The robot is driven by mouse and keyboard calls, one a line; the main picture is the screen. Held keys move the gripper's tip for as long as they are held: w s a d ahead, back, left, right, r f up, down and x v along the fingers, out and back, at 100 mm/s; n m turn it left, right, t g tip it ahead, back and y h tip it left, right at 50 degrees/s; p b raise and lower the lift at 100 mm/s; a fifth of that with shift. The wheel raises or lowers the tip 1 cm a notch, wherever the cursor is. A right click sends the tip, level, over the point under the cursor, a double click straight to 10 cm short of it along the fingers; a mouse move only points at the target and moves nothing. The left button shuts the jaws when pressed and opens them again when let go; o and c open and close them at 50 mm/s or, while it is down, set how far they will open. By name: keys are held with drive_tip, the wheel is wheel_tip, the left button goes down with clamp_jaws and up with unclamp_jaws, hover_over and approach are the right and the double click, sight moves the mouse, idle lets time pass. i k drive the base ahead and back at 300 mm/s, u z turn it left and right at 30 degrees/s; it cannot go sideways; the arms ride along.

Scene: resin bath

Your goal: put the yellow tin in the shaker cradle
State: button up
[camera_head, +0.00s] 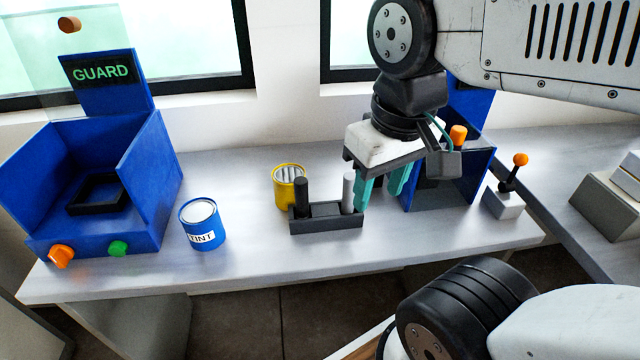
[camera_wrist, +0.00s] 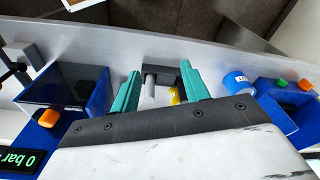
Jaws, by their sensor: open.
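The yellow tin (camera_head: 289,187) stands upright on the bench, just behind the dark rod holder. In the wrist view only a small part of the yellow tin (camera_wrist: 175,96) shows between the fingers. The shaker cradle appears to be the black square frame (camera_head: 98,194) inside the blue box with the GUARD sign; it looks empty. My gripper (camera_head: 382,188) is open, with teal fingers pointing down, right of the tin and beside the light rod of the holder. In the wrist view my gripper (camera_wrist: 162,92) has nothing between its fingertips that touches both.
The dark holder (camera_head: 327,222) carries a black and a light rod in front of the tin. A blue TINT tin (camera_head: 203,224) stands between tin and blue shaker box (camera_head: 150,180). Another blue box (camera_head: 470,175) and an orange-knobbed lever (camera_head: 506,200) are on the right.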

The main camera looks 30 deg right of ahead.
sight(107, 195)
drive_tip(key=u, duration=0.5)
drive_tip(key=k, duration=1.2)
drive_tip(key=u, duration=1.25)
drive_tip(key=i, duration=1.05)
drive_tip(key=z, duration=0.7)
drive_tip(key=i, duration=0.7)
drive_tip(key=z, duration=0.75)
